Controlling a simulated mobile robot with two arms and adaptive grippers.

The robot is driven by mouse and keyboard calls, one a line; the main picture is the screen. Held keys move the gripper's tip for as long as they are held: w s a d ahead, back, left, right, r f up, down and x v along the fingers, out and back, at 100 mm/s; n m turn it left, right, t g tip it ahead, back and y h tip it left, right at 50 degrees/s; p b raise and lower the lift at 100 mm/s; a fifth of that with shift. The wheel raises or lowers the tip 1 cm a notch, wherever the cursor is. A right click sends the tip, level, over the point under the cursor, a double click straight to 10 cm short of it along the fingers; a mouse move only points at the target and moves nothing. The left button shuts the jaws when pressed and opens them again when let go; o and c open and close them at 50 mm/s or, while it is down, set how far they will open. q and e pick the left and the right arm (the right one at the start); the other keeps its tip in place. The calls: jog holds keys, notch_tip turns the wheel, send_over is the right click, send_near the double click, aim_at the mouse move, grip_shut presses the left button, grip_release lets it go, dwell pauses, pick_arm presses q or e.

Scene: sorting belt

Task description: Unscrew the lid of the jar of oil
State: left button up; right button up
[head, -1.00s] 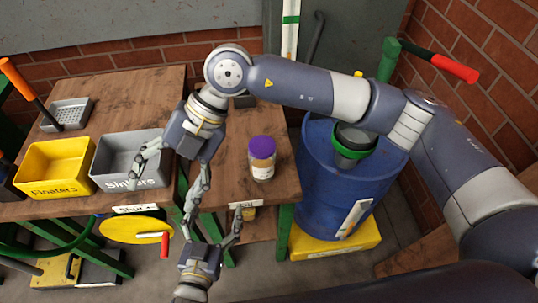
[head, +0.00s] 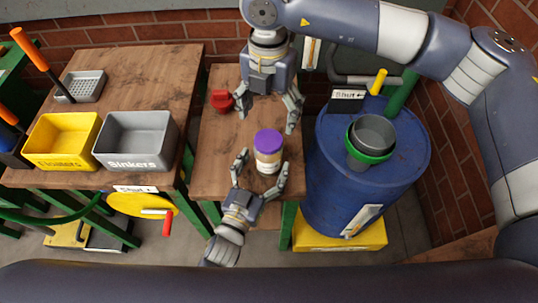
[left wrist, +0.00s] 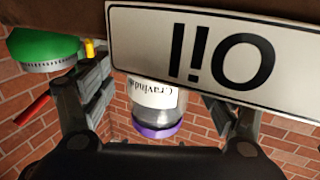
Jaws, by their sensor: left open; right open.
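The jar of oil (head: 267,162), with a purple lid (head: 268,140) and a pale label, stands upright on the small wooden table. My left gripper (head: 263,163) is open at the jar's near side, one finger on each side; I cannot tell whether they touch it. In the left wrist view the jar (left wrist: 155,95) and its lid (left wrist: 157,132) appear upside down between the open fingers (left wrist: 160,100). My right gripper (head: 269,112) is open, just behind and above the lid, fingers pointing down, apart from the lid.
An "Oil" sign (left wrist: 220,55) crosses the left wrist view and covers part of the jar. A red object (head: 222,101) lies behind left on the table. A blue drum (head: 325,190) stands right. Yellow (head: 80,122) and grey (head: 120,122) bins stand on the left table.

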aim_at(269, 139)
pick_arm(q)
jog(key=shift+x, duration=1.4)
jog(key=shift+c, duration=0.3)
pick_arm(e)
jog(key=shift+s, duration=0.1)
pick_arm(q)
jog(key=c, duration=1.8)
grip_shut()
pick_arm(e)
jog(key=m, duration=0.4)
jog(key=shift+f, duration=0.55)
notch_tip(269, 139, down, 7)
jog(key=shift+r, duration=0.1)
